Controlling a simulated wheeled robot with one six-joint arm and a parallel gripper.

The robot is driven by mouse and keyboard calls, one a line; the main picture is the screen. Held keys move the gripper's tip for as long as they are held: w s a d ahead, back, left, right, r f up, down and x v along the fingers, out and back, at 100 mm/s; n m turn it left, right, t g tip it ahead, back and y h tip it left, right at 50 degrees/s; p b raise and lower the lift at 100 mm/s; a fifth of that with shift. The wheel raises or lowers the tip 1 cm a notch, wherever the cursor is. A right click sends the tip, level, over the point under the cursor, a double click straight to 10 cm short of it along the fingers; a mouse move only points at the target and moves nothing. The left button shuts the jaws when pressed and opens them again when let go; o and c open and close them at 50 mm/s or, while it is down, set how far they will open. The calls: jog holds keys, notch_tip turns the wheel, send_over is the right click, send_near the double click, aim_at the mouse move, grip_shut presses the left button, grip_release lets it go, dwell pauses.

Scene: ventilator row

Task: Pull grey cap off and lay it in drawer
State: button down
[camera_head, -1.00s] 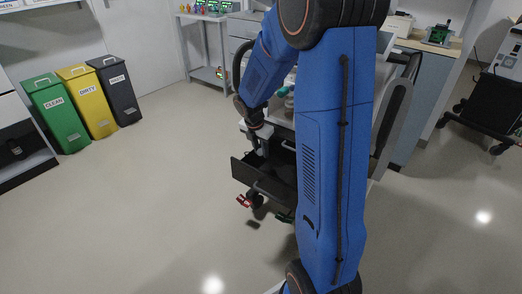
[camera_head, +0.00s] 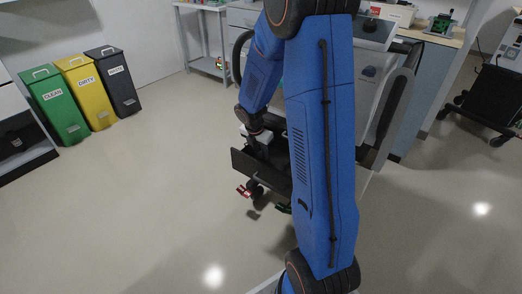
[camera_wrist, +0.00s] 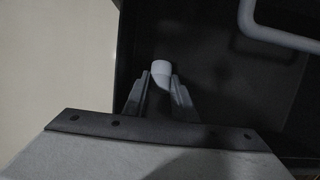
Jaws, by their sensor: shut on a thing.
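The dark open drawer (camera_head: 246,164) sticks out from the cart in the head view. My gripper (camera_head: 258,153) reaches down over the drawer, its tips hidden by the drawer's wall. In the wrist view my gripper (camera_wrist: 161,88) is shut on the small light grey cap (camera_wrist: 162,68), which shows between the fingertips. The dark drawer interior (camera_wrist: 215,75) lies below and around them. I cannot tell whether the cap touches the drawer floor.
A pale grey bar, perhaps a handle (camera_wrist: 275,32), crosses the upper right of the wrist view. The cart (camera_head: 372,92) stands behind my arm. Green (camera_head: 56,103), yellow (camera_head: 86,92) and dark (camera_head: 115,80) bins stand at left. The floor between is clear.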

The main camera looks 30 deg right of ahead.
jog(key=shift+f, duration=0.2)
jog(key=c, duration=1.4)
grip_release()
jog(key=shift+w+d+r+v, duration=0.1)
jog(key=shift+d+v, duration=0.2)
jog(key=shift+v, duration=3.9)
jog(key=shift+w+d+r+v, duration=0.1)
jog(key=shift+d+v, duration=0.15)
jog(key=shift+v, duration=3.95)
jog(key=shift+w+d+v, duration=0.1)
jog(key=shift+d+v, duration=0.2)
jog(key=shift+v, duration=3.9)
